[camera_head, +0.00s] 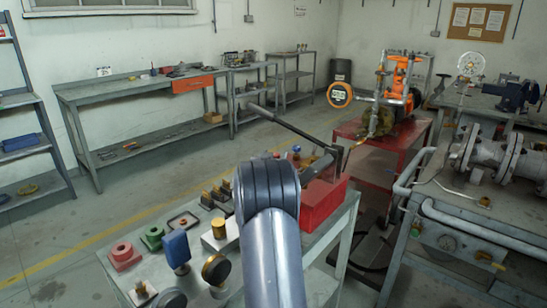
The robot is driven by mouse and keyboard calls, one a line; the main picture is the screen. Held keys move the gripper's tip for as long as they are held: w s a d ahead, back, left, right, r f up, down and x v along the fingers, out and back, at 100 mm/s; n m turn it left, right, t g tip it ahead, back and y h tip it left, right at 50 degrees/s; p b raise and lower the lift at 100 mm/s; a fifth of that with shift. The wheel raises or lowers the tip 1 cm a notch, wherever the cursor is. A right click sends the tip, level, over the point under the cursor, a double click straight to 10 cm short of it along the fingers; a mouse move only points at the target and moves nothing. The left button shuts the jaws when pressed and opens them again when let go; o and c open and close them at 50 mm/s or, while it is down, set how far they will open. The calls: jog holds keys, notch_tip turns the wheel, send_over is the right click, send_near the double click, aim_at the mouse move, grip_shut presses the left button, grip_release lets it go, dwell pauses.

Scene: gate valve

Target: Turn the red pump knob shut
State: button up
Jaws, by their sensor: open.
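An orange pump (397,72) with grey pipes stands on a red cart (372,132) at the back, right of centre. A round orange-rimmed part with a pale face (340,94) sticks out at the pump's left. I cannot make out a distinct red knob on the pump, nor whether this round part is it. My grey arm rises from the bottom middle to a dark joint, well short of the pump. My gripper does not show clearly; the arm's joint seems to hide it.
A near cart (125,286) holds a red toolbox (322,203), a long black-handled tool (290,126) and several small parts. A bench (455,208) with large flanged pipework (492,157) stands at right. Floor is open at left, before the back workbench (130,88).

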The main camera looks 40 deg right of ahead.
jog(key=c, duration=1)
jog(key=shift+o, duration=0.2)
